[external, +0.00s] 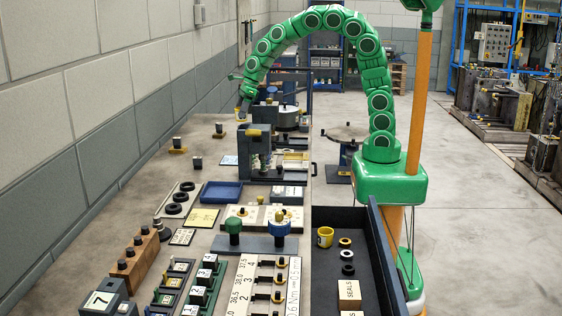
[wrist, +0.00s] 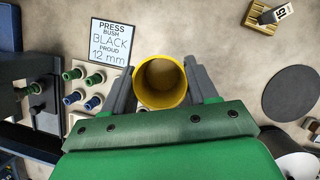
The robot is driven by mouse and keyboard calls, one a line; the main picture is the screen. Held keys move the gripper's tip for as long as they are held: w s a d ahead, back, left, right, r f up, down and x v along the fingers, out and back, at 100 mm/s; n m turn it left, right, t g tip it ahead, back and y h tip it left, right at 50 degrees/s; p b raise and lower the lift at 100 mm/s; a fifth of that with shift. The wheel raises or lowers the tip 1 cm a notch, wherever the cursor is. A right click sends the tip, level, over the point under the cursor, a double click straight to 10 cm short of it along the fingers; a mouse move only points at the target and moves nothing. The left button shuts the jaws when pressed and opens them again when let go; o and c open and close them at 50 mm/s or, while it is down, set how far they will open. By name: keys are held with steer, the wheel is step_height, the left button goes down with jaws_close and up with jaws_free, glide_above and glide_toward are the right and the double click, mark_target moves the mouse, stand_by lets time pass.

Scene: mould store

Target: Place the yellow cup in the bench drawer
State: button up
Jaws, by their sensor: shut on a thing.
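My gripper (external: 242,108) is over the far left part of the bench, by the wall. In the wrist view the yellow cup (wrist: 160,84) is between the two grey fingers, its round open mouth facing the camera, and the gripper is shut on it. In the external view the cup is small and mostly hidden at the gripper's tip. The dark bench drawer (external: 342,218) is pulled out at the bench's right side, near the camera, far from my gripper. A yellow labelled pot (external: 325,237), dark and white rings and SEALS blocks (external: 349,292) are in it.
A PRESS BUSH card (wrist: 109,43) lies beside the cup, with green and blue knobbed pegs (wrist: 85,88) below it. Bare bench shows near the wall.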

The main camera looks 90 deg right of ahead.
step_height(320, 180, up, 18)
steer(key=s+a+n+y, duration=0.15)
steer(key=a+n, duration=0.25)
steer(key=a, duration=1.4)
steer(key=n+g+y, duration=0.1)
steer(key=n+g, duration=0.3)
steer(key=n, duration=0.6)
glide_above(326, 269)
steer(key=d, duration=0.2)
step_height(326, 269, down, 48)
steer(key=shift+f, duration=0.15)
steer(key=o, duration=0.7)
steer(key=shift+f, duration=0.1)
steer(key=shift+c, duration=0.2)
steer(key=o, duration=0.5)
steer(key=shift+c, duration=0.2)
